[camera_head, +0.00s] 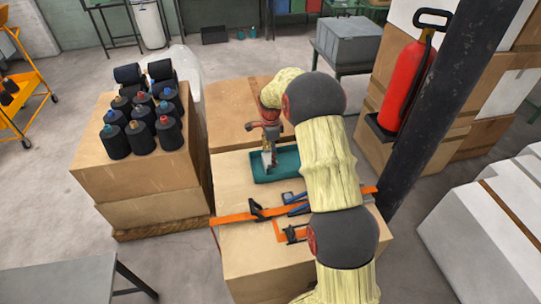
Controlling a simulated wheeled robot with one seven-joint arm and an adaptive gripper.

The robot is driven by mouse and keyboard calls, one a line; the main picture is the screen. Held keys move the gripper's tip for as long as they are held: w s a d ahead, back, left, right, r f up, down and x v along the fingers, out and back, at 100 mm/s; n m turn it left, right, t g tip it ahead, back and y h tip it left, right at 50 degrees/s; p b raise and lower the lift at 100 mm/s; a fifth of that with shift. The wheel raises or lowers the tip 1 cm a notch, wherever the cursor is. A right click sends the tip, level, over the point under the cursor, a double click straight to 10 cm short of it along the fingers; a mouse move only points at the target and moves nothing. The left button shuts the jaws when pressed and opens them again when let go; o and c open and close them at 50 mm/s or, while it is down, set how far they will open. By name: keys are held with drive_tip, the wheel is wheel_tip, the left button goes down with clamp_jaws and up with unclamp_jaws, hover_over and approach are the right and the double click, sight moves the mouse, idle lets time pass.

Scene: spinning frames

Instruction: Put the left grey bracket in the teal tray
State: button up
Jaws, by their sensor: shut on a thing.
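The teal tray (290,170) lies on the cardboard-coloured box top in the middle of the head view. My gripper (269,148) points down over the left part of the tray. It is shut on a small grey piece (266,160), which looks like the grey bracket and is partly hidden by the fingers. The piece is over or inside the tray; I cannot tell if it touches the tray floor. My arm hides part of the box top to the right, and no second grey bracket can be made out.
Blue and black tools (297,204) and black clamp-like pieces (257,210) lie in front of the tray by an orange strip (232,218). Dark thread cones (140,135) stand on boxes at left. A dark post (433,110) and red extinguisher (405,85) stand at right.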

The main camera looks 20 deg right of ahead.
drive_tip(key=shift+f, duration=0.1)
drive_tip(key=o, duration=1.1)
drive_tip(key=shift+f, duration=0.1)
drive_tip(key=shift+c, duration=0.2)
drive_tip(key=shift+o, duration=0.6)
drive_tip(key=s+a+r+n+t+p, duration=0.1)
drive_tip(key=s+a+r+n+p, duration=0.15)
drive_tip(key=r, duration=0.85)
drive_tip(key=s+a+r+n+p, duration=0.15)
drive_tip(key=s+r, duration=0.25)
drive_tip(key=r, duration=0.8)
drive_tip(key=s+a+r+n+t+b, duration=0.1)
drive_tip(key=s+a+r+n, duration=0.15)
drive_tip(key=s+r, duration=0.2)
drive_tip(key=s+a+r+n+t, duration=0.1)
drive_tip(key=s+a+r+n, duration=0.1)
drive_tip(key=s+r+n, duration=0.3)
drive_tip(key=s+a+n+t, duration=0.1)
drive_tip(key=s+n, duration=0.3)
drive_tip(key=s, duration=0.8)
drive_tip(key=s+a+f+n+t, duration=0.1)
drive_tip(key=s+a+n, duration=0.3)
drive_tip(key=s, duration=0.8)
drive_tip(key=shift+a+f+n+t, duration=0.15)
drive_tip(key=shift+a+n+t, duration=0.15)
drive_tip(key=shift+a+n, duration=0.05)
